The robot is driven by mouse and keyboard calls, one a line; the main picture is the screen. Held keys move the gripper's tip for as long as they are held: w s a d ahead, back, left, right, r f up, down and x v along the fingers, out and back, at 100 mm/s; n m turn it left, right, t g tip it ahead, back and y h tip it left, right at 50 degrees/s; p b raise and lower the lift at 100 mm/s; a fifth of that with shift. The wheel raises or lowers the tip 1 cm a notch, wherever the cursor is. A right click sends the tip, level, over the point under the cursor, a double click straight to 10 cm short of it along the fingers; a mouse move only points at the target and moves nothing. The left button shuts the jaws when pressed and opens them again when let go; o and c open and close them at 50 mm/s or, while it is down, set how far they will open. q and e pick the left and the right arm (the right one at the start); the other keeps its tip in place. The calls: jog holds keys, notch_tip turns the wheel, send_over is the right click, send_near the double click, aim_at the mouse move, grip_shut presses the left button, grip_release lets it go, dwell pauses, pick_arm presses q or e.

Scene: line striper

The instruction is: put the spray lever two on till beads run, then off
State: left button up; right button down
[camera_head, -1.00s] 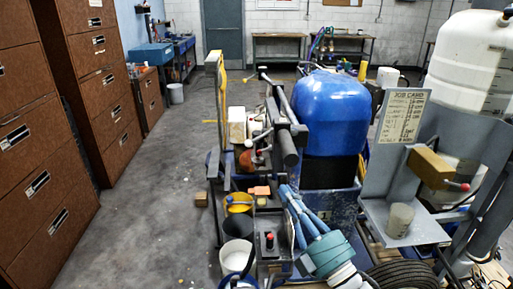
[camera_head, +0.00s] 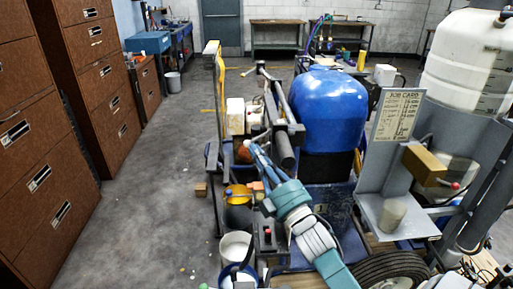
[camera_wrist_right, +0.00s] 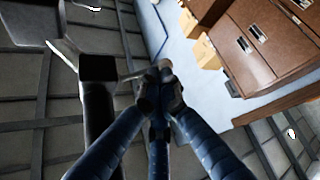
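My right gripper (camera_head: 252,148), with blue fingers on a teal and white wrist, reaches in from the lower right to the handlebar area of the striper. In the right wrist view its fingertips (camera_wrist_right: 160,92) are drawn together beside the end of a thin pale rod (camera_wrist_right: 134,75) that comes from a black block (camera_wrist_right: 98,68). I cannot tell whether they grip the rod, or whether it is spray lever two. An orange-brown round part (camera_head: 243,153) is partly hidden behind the fingers. No spray or beads show. My left gripper is out of view.
A dark handlebar (camera_head: 284,150) and blue tank (camera_head: 328,108) stand close beyond the gripper. A job card (camera_head: 398,115) stands right. The floor (camera_head: 160,200) at left is mostly clear.

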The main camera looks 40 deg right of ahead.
jog(key=shift+w+r, duration=0.1)
jog(key=shift+w, duration=0.15)
